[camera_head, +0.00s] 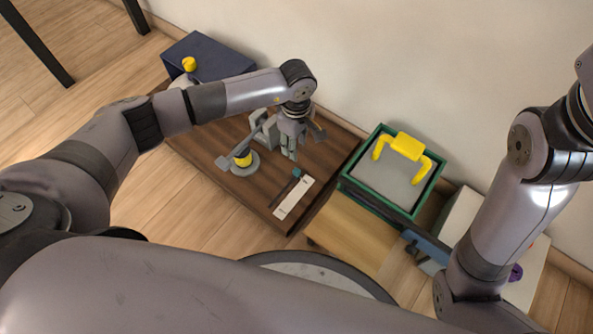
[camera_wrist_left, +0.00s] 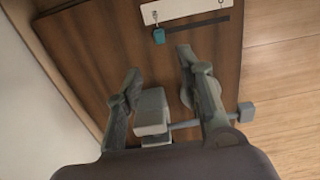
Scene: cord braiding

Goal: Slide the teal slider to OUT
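The teal slider (camera_head: 297,172) sits at the far end of a dark slot beside a white label strip (camera_head: 294,198) on a brown wooden board. In the left wrist view the teal slider (camera_wrist_left: 159,36) is at the left end of the slot, just ahead of the fingers. The label's lettering is too small to read. My left gripper (camera_head: 289,152) hangs over the board, a little behind the slider and apart from it. In the left wrist view its fingers (camera_wrist_left: 158,62) are spread with nothing between them.
A grey device with a yellow ring (camera_head: 243,159) stands left of my left gripper. A green-rimmed tray (camera_head: 353,197) with a yellow handle (camera_head: 408,147) is to the right. A dark blue box (camera_head: 217,57) is at the back left. The board's front right is clear.

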